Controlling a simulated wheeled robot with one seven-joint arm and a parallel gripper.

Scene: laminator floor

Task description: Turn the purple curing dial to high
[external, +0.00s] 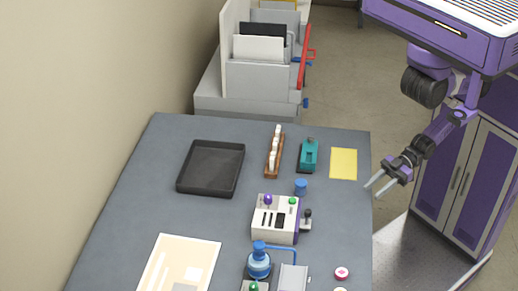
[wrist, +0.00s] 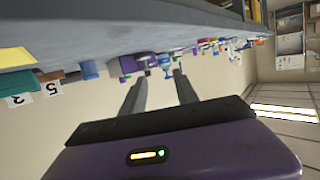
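A small purple dial (external: 268,199) stands on top of a white control box (external: 273,228) on the grey table in the external view. The way it is turned is too small to tell. The box also carries a green knob (external: 293,201), dark slots and a black lever on its right. My gripper (external: 376,187) is off the table's right edge, apart from the box, with its two fingers spread and nothing between them. The spread fingers also show in the wrist view (wrist: 157,86). A purple shape (wrist: 138,63) lies beyond them there; I cannot tell whether it is the dial.
On the table (external: 215,222) are a black tray (external: 211,168), a wooden rack (external: 274,152), a teal device (external: 308,154), a yellow sheet (external: 343,163), a blue cylinder (external: 301,187) and a blue bottle (external: 259,262). A purple-grey cabinet (external: 468,185) stands at right.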

